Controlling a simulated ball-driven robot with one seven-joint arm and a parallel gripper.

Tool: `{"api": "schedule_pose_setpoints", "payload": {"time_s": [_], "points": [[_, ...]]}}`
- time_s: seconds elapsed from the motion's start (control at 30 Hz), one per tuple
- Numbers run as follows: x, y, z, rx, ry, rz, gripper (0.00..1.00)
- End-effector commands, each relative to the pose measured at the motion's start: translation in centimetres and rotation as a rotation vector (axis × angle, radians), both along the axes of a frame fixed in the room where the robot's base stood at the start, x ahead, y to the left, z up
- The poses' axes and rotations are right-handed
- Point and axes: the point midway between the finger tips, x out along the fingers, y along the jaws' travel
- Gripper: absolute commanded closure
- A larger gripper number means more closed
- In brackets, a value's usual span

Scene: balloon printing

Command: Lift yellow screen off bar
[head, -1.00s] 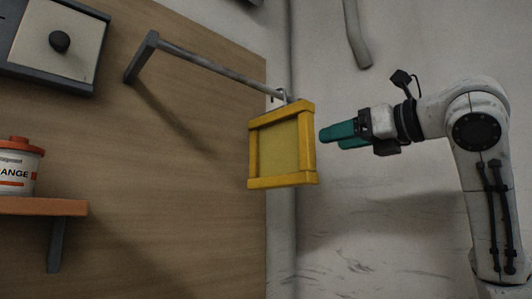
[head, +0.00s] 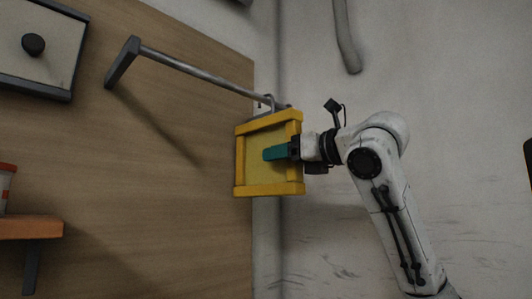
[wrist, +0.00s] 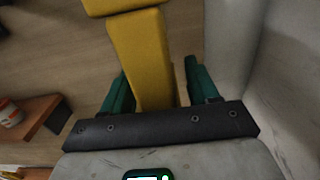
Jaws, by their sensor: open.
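The yellow screen (head: 240,160), a square yellow frame with a dull yellow panel, hangs by a hook (head: 271,103) from the end of a grey bar (head: 195,68). My gripper (head: 275,153) is at the screen's right side, with one teal finger in front of the panel. In the wrist view the yellow frame (wrist: 143,55) runs between my two open teal fingers (wrist: 155,85). The fingers stand apart, with a visible gap on the right side. The far finger is hidden behind the screen in the head view.
The bar is fixed to a wooden board (head: 130,190). An orange shelf (head: 30,228) with a container (head: 5,188) is at the left, also in the wrist view (wrist: 40,115). A pale panel with a black knob (head: 33,45) is upper left. A pale wall lies right.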

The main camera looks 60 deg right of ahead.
Motion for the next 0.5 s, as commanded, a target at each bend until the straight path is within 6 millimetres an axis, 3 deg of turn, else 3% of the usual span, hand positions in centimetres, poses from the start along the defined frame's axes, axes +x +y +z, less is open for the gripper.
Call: {"api": "schedule_pose_setpoints", "payload": {"time_s": [0.2,0.5], "points": [[0.06,-0.02,-0.04,0.0,0.0,0.0,0.4],[0.02,-0.01,-0.01,0.0,-0.001,0.0,0.69]]}}
